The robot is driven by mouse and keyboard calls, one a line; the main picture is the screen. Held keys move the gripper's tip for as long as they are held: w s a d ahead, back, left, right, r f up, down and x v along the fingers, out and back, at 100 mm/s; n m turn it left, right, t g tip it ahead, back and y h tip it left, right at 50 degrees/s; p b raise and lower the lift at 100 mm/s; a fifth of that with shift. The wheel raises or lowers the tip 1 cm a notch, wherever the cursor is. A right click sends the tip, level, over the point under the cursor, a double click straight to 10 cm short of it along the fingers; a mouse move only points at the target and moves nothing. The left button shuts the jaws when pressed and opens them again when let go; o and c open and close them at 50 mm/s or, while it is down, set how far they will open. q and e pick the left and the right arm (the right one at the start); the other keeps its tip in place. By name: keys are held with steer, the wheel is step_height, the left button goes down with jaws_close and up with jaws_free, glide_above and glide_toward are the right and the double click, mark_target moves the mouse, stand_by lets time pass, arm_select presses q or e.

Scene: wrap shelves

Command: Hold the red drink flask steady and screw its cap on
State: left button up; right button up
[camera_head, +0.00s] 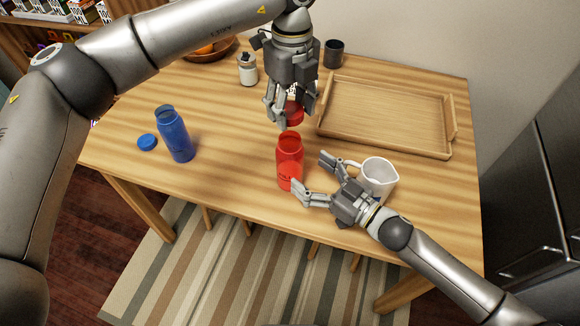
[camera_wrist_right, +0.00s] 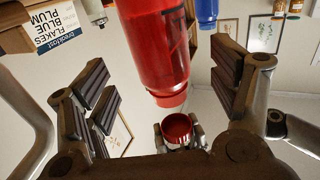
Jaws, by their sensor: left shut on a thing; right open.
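The red drink flask (camera_head: 289,163) stands upright and uncapped on the table, its open mouth facing up. My left gripper (camera_head: 290,120) is shut on the red cap (camera_head: 295,112) and holds it above the flask, apart from it. The cap also shows in the right wrist view (camera_wrist_right: 178,128), between the left gripper's fingers. My right gripper (camera_head: 310,174) is open at the right of the flask; its nearer fingertip overlaps the flask's lower side. In the right wrist view the flask (camera_wrist_right: 155,45) appears between the open fingers; I cannot tell whether they touch it.
A white mug (camera_head: 377,178) stands close behind my right gripper. A blue flask (camera_head: 174,134) and blue cap (camera_head: 147,142) are at the left.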

steer(key=x, duration=0.6)
steer(key=shift+w+a, duration=0.2)
steer(key=shift+a, duration=0.05)
steer(key=c, duration=1.5)
arm_select(q)
glide_above(291, 134)
steer(key=s, duration=0.2)
steer(key=shift+s+f, duration=0.2)
steer(key=shift+f, duration=2.3)
arm_select(e)
steer(key=shift+c, duration=0.3)
arm_select(q)
steer(key=shift+f, duration=0.1)
steer(key=shift+f, duration=0.8)
steer(key=shift+f, duration=0.55)
